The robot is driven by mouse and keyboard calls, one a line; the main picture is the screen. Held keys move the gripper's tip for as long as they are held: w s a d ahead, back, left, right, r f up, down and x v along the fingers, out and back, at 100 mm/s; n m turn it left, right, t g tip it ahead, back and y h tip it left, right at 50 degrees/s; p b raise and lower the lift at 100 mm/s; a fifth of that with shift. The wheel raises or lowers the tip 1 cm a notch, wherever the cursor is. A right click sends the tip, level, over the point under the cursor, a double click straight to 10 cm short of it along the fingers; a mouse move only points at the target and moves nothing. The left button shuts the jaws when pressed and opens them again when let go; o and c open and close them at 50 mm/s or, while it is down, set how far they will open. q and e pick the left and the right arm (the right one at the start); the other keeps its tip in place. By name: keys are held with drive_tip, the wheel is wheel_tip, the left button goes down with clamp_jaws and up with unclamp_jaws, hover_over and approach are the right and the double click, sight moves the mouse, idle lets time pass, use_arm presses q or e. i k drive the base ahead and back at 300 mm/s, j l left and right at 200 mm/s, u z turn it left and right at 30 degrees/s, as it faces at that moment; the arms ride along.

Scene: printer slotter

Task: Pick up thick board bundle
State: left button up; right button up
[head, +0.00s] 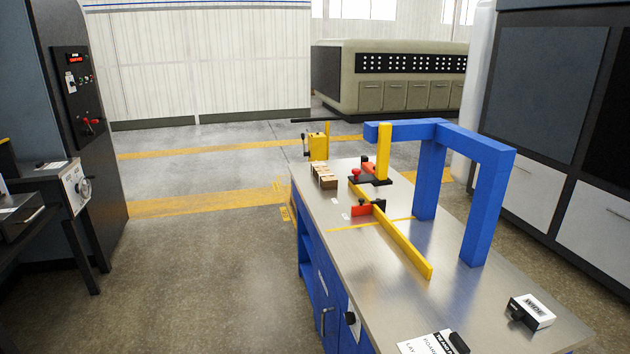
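A small row of brown board pieces (326,178) stands at the far left edge of the steel-topped blue workbench (370,285). It looks like bundled board with pale tops, but it is too small to tell which piece is the thick one. Neither of my grippers shows in the head view, and nothing is seen touching the boards.
A blue frame (487,200) arches over the bench, and a yellow rail (405,245) runs along it. A yellow device (318,146) is at the far end. A white box (537,312) and a printed card (425,345) lie in front. The floor left of the bench is clear.

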sight(328, 180)
drive_tip(key=i+j+u, duration=0.3)
drive_tip(key=i, duration=0.2)
drive_tip(key=i+u, duration=0.3)
drive_tip(key=i, duration=1.6)
drive_tip(key=i+j+z, duration=0.15)
drive_tip(key=i+z, duration=0.3)
drive_tip(key=i+j+z, duration=0.3)
drive_tip(key=i+z, duration=0.15)
drive_tip(key=i+j+z, duration=0.25)
drive_tip(key=z, duration=0.2)
drive_tip(key=i+j+z, duration=0.3)
drive_tip(key=z, duration=0.2)
drive_tip(key=j, duration=0.1)
